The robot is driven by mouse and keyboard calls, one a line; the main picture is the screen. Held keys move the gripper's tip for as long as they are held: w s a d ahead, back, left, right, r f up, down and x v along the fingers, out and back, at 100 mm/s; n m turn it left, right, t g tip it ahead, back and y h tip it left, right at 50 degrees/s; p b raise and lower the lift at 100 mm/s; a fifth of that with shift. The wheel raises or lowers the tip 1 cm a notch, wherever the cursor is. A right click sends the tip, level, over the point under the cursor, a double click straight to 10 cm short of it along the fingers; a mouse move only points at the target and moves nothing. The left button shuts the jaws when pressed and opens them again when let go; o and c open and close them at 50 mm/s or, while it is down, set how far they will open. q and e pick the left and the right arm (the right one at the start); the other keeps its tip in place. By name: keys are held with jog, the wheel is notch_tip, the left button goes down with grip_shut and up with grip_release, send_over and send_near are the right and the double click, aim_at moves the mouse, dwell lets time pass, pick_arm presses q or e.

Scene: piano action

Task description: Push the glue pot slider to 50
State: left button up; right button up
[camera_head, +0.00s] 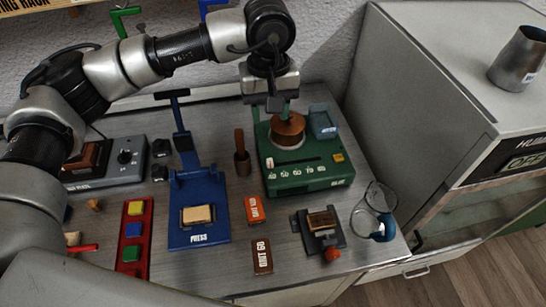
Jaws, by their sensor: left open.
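The glue pot station (307,182) is a green box on the bench, right of centre. A copper-brown pot (288,128) sits in its top. A dark slider slot (297,162) runs across its front face above a row of small pale marks. A small knob seems to sit near the slot's left end, but the numbers are too small to read. My left gripper (274,106) is open, pointing down just behind and above the pot, with its fingertips partly hard to make out. It is apart from the slider. My right gripper is not in view.
A yellow button (338,158) is at the slot's right, with a blue-grey cup (322,122) behind it. A wooden-handled tool (241,155) and a blue press (199,215) stand left. Grit blocks (262,256) lie in front. A grey cabinet (430,100) rises to the right.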

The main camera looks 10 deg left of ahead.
pick_arm(q)
jog(key=b, duration=0.4)
send_over(270, 163)
notch_tip(270, 163, down, 5)
notch_tip(270, 163, down, 10)
jog(key=shift+r+p, duration=0.1)
jog(key=shift+p, duration=0.85)
jog(key=shift+f, duration=0.55)
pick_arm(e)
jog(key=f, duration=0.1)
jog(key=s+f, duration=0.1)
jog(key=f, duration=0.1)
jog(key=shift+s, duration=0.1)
pick_arm(q)
grip_shut()
